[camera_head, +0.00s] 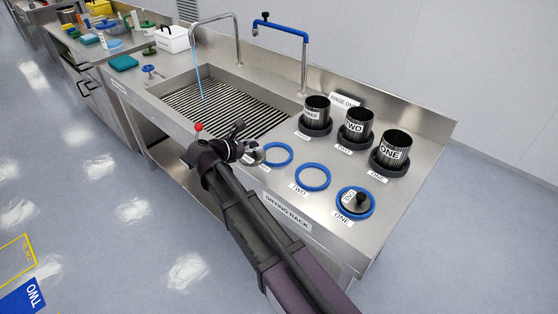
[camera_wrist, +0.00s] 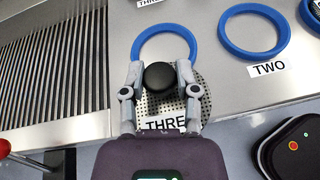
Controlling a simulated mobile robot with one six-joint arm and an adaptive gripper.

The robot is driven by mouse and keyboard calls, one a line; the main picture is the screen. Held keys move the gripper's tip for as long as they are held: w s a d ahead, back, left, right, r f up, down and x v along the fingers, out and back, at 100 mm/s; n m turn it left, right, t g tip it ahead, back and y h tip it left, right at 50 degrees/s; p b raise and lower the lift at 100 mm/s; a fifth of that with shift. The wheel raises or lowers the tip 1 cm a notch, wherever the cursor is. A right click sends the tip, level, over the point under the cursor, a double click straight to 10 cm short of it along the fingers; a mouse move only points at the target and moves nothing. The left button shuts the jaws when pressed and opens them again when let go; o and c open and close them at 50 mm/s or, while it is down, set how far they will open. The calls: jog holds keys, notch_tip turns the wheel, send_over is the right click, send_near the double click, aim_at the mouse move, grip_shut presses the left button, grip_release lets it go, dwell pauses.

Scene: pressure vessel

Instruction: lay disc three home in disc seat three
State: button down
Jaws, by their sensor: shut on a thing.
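My gripper (camera_wrist: 159,74) is shut on the black knob of disc three (camera_wrist: 204,104), a perforated metal disc. A label reading "THRE", partly covered, shows below the knob. In the head view the disc (camera_head: 252,155) is at my gripper (camera_head: 243,152), just left of disc seat three. Disc seat three is a blue ring (camera_wrist: 163,27) on the counter; it also shows in the head view (camera_head: 278,154). In the wrist view the disc overlaps the ring's near side and is offset toward the counter's front edge. I cannot tell how high the disc is.
Blue seat two (camera_head: 312,177) is empty; seat one (camera_head: 356,202) bears a disc with a black knob. Three dark labelled cylinders (camera_head: 355,127) stand behind the rings. The slatted sink (camera_head: 225,105) lies left, with water running from a tap.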

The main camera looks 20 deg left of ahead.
jog(key=s+a, duration=0.2)
jog(key=a, duration=0.1)
jog(key=s+a, duration=0.1)
jog(key=a, duration=0.1)
jog(key=shift+s+f+b, duration=0.15)
jog(key=shift+f+b, duration=0.15)
jog(key=shift+f, duration=0.1)
jog(key=shift+d, duration=0.1)
jog(key=w+d, duration=0.3)
jog(key=w, duration=0.1)
jog(key=w+d+f+b, duration=0.1)
jog(key=w+d, duration=0.1)
jog(key=w, duration=0.2)
jog(key=w+d, duration=0.3)
jog(key=shift+w+d+f, duration=0.2)
jog(key=shift+w+d, duration=0.15)
jog(key=shift+w, duration=0.05)
jog(key=shift+w+d, duration=0.25)
jog(key=shift+w, duration=0.1)
jog(key=shift+w+d+f+b, duration=0.2)
jog(key=shift+f+b, duration=0.05)
jog(key=shift+b, duration=0.15)
notch_tip(320, 180, down, 3)
jog(key=b, duration=0.3)
jog(key=shift+s+f, duration=0.1)
